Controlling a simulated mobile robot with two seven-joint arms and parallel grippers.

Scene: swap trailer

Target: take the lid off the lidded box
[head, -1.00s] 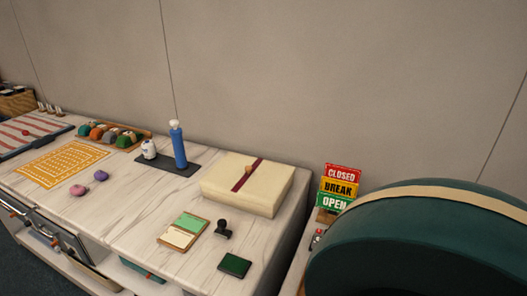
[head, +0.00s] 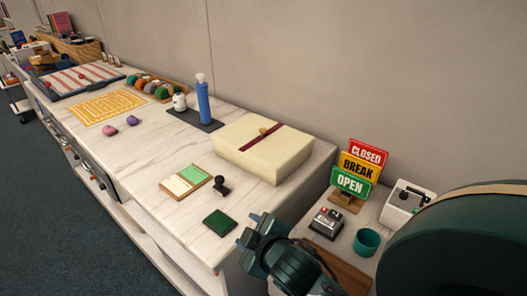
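The lidded box (head: 262,158) is cream with a dark red band across its lid and a small tan knob (head: 263,130) on top. The lid sits closed on the box, near the right end of the marble-look counter against the wall. One dark teal gripper (head: 262,240) shows at the bottom, in front of the counter's right end and well short of the box. Its arm comes from the lower right, so I take it as my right gripper. Its jaws look apart, with nothing visible between them. My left gripper is not in view.
A stamp (head: 220,187), a green pad (head: 219,222) and an open card case (head: 186,181) lie in front of the box. A blue bottle (head: 203,104) stands behind left. A sign stand (head: 358,170), small device (head: 327,222) and teal cup (head: 367,241) stand right. The counter (head: 150,150) is clear at left-centre.

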